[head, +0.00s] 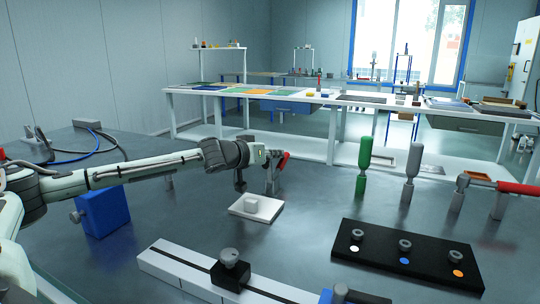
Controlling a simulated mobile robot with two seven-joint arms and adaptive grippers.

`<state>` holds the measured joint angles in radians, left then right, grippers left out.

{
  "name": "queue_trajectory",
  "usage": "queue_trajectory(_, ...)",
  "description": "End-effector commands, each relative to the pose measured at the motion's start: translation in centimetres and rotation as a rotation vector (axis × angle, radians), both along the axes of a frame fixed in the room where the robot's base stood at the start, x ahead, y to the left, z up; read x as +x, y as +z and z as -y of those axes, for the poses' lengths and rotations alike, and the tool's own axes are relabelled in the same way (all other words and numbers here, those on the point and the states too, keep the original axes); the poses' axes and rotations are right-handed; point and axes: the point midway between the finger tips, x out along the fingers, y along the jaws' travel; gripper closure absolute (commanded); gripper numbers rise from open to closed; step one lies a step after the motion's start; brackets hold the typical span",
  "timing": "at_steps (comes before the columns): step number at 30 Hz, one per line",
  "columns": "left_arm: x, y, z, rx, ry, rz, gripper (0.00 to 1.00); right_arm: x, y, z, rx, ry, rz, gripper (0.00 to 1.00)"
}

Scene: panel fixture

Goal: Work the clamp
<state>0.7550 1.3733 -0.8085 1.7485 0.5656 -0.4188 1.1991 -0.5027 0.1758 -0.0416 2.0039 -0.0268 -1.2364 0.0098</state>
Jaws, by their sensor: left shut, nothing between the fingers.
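A clamp-like fixture with a short red handle (283,161) on a grey stand (272,183) is on the dark table, just right of my left gripper. A white plate (262,213) with a small pale round block (251,202) lies in front of it. My left gripper (240,187) is shut and empty, pointing down above and behind the plate. It overlaps the clamp's left side in the picture, and I cannot tell whether they touch. My right gripper is not in view.
A black panel (402,262) with several knobs is at the right. A white rail (180,262) with a black knob block (230,268) is in front. Green (363,165) and grey (411,172) upright handles and a red-handled lever (517,188) stand at the back right. A blue block (105,212) is left.

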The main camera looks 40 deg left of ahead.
Motion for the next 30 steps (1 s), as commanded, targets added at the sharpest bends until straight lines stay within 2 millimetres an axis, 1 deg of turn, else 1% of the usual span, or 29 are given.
queue_trajectory(1,-0.1,-0.8,0.2,-0.002,-0.002,-0.013,1.00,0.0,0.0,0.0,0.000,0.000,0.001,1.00)
queue_trajectory(10,-0.1,-1.0,0.4,-0.004,-0.006,-0.016,1.00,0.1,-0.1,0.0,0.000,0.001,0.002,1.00)
queue_trajectory(14,-0.7,-0.9,0.3,-0.003,-0.006,-0.017,1.00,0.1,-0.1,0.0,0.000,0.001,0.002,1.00)
queue_trajectory(18,-2.4,-0.5,0.3,0.000,-0.005,-0.019,1.00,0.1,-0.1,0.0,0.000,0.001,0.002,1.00)
queue_trajectory(24,-5.4,1.0,0.1,0.006,-0.002,-0.011,1.00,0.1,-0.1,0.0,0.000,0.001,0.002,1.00)
queue_trajectory(30,-7.2,1.9,-0.1,0.004,0.002,-0.004,1.00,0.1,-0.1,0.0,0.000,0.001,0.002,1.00)
